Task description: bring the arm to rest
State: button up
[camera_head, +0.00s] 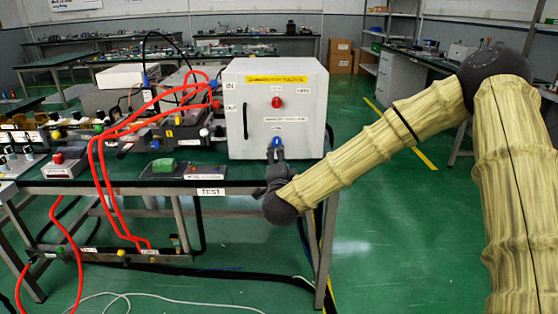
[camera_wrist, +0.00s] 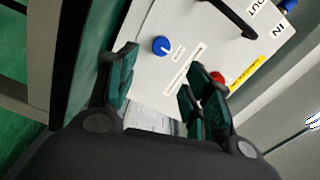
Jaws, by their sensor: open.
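My gripper (camera_head: 277,157) is in front of the lower middle of the white box's front panel in the head view. The white box (camera_head: 260,95) stands on the table's right end and has a black handle, a red knob (camera_head: 277,102) and several labels. In the wrist view my gripper (camera_wrist: 163,65) is open, its dark green fingers spread apart with nothing held between them. A blue knob (camera_wrist: 161,45) on the white panel (camera_wrist: 180,30) shows beyond the gap between the fingers. The red knob (camera_wrist: 219,79) is partly hidden behind the right finger.
The table (camera_head: 225,184) carries a small green-topped device (camera_head: 163,166) and other equipment left of the box. Red hoses (camera_head: 100,165) loop from the equipment down to the lower shelf. Open green floor (camera_head: 390,240) lies right of the table. Another bench (camera_head: 420,62) stands behind my arm.

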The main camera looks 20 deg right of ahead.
jog(key=shift+f, duration=0.1)
jog(key=s+a+f+n+g+y, duration=0.25)
jog(key=s+f, duration=0.35)
jog(key=f, duration=0.4)
jog(key=s+a+f+n+g+y, duration=0.2)
jog(key=s+a+f+n, duration=0.3)
jog(key=f, duration=0.6)
jog(key=s+a+f+n+g+y, duration=0.1)
jog(key=s+f+n+g+y, duration=0.15)
jog(key=s+f, duration=0.55)
jog(key=s+f+n+g, duration=0.3)
jog(key=s+f+g, duration=0.1)
jog(key=s+f, duration=0.65)
jog(key=s+d+f+n+g+h, duration=0.1)
jog(key=s+d+f+n+g, duration=0.2)
jog(key=s, duration=0.8)
jog(key=s+d+f+n+g+h, duration=0.1)
jog(key=s+d+f+n+g, duration=0.25)
jog(key=s, duration=0.75)
notch_tip(320, 180, up, 15)
jog(key=m+p, duration=0.1)
jog(key=p, duration=1.5)
jog(key=shift+s+d+r, duration=0.15)
jog(key=shift+s+d, duration=0.1)
jog(key=shift+s, duration=0.15)
jog(key=shift+m, duration=0.25)
